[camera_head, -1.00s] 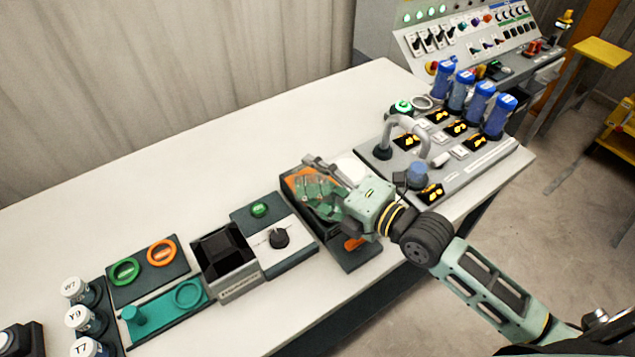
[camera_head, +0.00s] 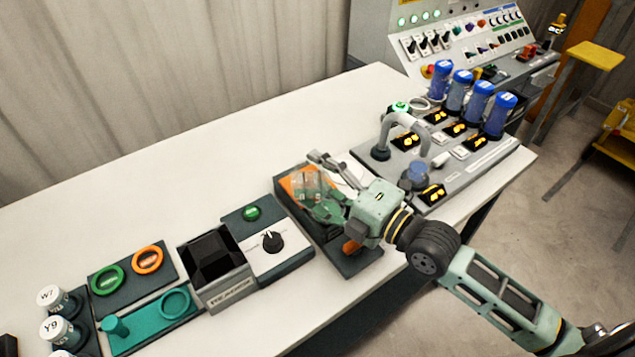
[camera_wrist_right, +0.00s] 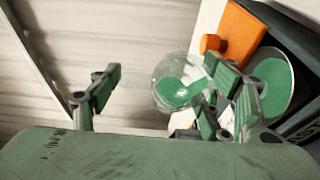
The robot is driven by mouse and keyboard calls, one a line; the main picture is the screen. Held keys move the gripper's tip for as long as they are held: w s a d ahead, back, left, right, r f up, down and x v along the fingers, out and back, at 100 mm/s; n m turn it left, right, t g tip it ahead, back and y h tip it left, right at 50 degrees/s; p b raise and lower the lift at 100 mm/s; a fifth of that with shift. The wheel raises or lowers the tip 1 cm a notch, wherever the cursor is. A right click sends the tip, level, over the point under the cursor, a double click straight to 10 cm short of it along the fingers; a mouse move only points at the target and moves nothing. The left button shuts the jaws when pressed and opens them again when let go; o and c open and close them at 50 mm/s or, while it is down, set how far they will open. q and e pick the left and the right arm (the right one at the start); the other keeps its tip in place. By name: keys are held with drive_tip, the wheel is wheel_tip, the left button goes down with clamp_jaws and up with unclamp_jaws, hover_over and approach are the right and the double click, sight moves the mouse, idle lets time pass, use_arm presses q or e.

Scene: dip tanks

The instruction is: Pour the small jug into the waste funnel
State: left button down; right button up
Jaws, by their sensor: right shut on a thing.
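My right gripper (camera_head: 325,183) is at the dark unit with orange parts (camera_head: 357,263), near the middle of the table. In the right wrist view it is shut on a clear, rounded vessel (camera_wrist_right: 182,82), which seems to be the small jug. The vessel also shows faintly in the head view (camera_head: 306,186); its contents and exact tilt cannot be told. A grey box with a black, square, sloping opening (camera_head: 217,257), which seems to be the waste funnel, stands left of my right gripper. Its label is too blurred to read surely. My left gripper is not in view.
A knob panel (camera_head: 285,257) stands between the box and the dark unit. Left are green and orange rings (camera_head: 148,259), a teal tray (camera_head: 140,338) and white-capped bottles (camera_head: 57,299). Right are a grey pipe (camera_head: 403,122) and several blue cylinders (camera_head: 480,98). The back table is clear.

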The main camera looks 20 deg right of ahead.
drive_tip(key=shift+s+d+m+t+y+b, duration=0.1)
drive_tip(key=shift+d+m+t+y+b, duration=0.3)
drive_tip(key=shift+b, duration=0.65)
drive_tip(key=shift+d+m+t+b, duration=0.2)
drive_tip(key=shift+m+t+b, duration=0.4)
drive_tip(key=shift+b, duration=0.4)
drive_tip(key=shift+d+r+m+t+b, duration=0.1)
drive_tip(key=shift+d+m+t+b, duration=0.2)
drive_tip(key=shift+m+b, duration=0.35)
idle(0.5)
